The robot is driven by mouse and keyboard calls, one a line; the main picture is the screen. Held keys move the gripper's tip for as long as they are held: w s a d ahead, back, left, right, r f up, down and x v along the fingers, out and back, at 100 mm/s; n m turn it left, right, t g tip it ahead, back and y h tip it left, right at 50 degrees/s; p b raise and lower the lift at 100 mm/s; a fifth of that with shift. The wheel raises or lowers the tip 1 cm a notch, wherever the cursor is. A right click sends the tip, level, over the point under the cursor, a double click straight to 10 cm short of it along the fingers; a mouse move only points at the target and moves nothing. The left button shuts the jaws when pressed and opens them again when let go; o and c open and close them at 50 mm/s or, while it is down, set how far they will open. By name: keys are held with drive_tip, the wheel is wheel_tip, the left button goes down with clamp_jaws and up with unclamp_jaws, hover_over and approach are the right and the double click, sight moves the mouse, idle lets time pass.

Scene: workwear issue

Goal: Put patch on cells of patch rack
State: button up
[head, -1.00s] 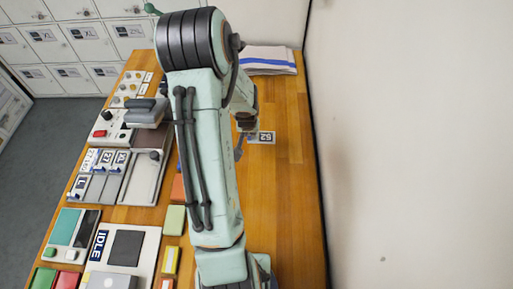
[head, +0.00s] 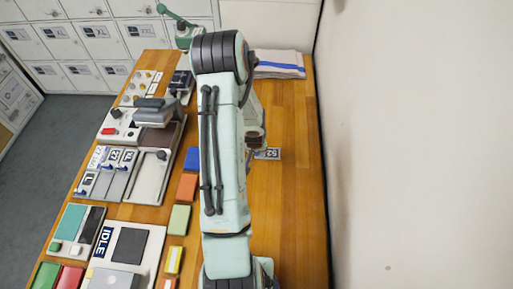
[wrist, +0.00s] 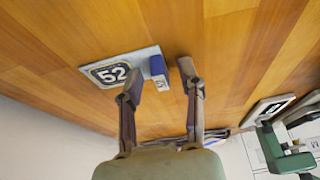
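A patch marked 52 (wrist: 112,72) lies on the wooden table in the wrist view. It also shows in the head view (head: 268,154), just right of my arm. In the head view my arm hides most of the gripper. A rack-like tray with tags marked L and 27 (head: 104,180) stands at the left, probably the patch rack.
A grey press-like device (head: 153,118) stands behind the tray. Blue, orange (head: 187,187) and green (head: 179,219) blocks lie left of my arm. A panel reading IDLE (head: 128,247) is nearer. Folded cloth (head: 279,64) lies at the back. The table's right side is clear beside the wall.

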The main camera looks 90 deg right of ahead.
drive_tip(key=shift+r, duration=0.15)
drive_tip(key=v, duration=1.2)
drive_tip(key=shift+r, duration=0.1)
drive_tip(key=w+a+r+n+t+y, duration=0.1)
drive_tip(key=w+a+r+n, duration=0.25)
drive_tip(key=w+a, duration=0.4)
drive_tip(key=w+a+r+n+t+y, duration=0.25)
drive_tip(key=w+a+n, duration=0.2)
drive_tip(key=w, duration=0.55)
drive_tip(key=a+r+n+g+y, duration=0.1)
drive_tip(key=a+r+n, duration=0.1)
drive_tip(key=a, duration=0.7)
drive_tip(key=a+r+n+g+y, duration=0.1)
drive_tip(key=a+r+n, duration=0.2)
drive_tip(key=a, duration=0.7)
drive_tip(key=n, duration=0.2)
drive_tip(key=shift+w+r+n, duration=0.15)
drive_tip(key=shift+r+n, duration=0.15)
drive_tip(key=o, duration=0.5)
drive_tip(key=s+a+n+g, duration=0.1)
drive_tip(key=s+a, duration=0.1)
drive_tip(key=s+a+r+n, duration=0.1)
drive_tip(key=s+a+n, duration=0.1)
drive_tip(key=s+a, duration=0.1)
drive_tip(key=shift+r+n+g, duration=0.15)
drive_tip(key=shift+n+g, duration=0.15)
drive_tip(key=shift+g, duration=0.05)
drive_tip(key=shift+c, duration=0.2)
